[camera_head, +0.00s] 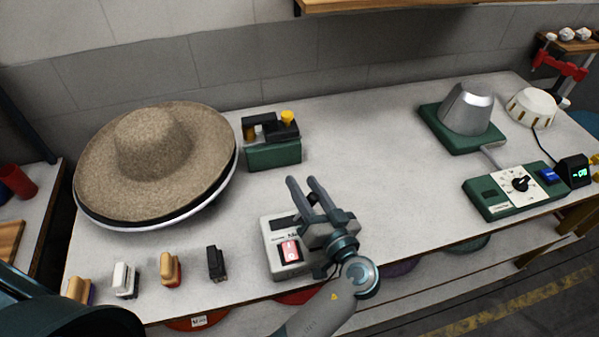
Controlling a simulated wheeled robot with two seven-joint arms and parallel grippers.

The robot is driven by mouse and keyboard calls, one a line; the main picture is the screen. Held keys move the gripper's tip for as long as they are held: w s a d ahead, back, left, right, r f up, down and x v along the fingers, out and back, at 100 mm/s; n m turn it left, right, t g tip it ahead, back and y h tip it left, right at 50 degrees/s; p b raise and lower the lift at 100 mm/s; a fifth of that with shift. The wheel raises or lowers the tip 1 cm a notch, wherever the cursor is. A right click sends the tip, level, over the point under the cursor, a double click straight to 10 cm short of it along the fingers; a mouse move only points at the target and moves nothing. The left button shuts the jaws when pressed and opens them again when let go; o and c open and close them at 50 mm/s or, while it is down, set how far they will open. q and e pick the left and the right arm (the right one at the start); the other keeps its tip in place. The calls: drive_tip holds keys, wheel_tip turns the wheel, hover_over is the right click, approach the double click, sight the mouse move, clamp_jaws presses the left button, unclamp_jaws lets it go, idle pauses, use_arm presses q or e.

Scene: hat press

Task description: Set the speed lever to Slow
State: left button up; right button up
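The gripper and wrist cover the box's right part. I cannot make out a speed lever on it; it may be hidden behind the gripper. My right gripper is not in view.
A wide tan hat (150,150) rests at left. A green-based device with a yellow knob (287,118) stands behind the gripper. Several small brushes or blocks (170,268) line the front edge. A metal cone press (467,108) and green dial panel (500,205) are right. The table's middle is clear.

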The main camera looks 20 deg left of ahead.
use_arm(q)
drive_tip(key=shift+a, duration=0.1)
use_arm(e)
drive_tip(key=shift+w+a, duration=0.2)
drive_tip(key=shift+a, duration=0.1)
use_arm(q)
drive_tip(key=shift+r, duration=0.1)
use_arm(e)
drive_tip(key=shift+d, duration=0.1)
use_arm(q)
clamp_jaws()
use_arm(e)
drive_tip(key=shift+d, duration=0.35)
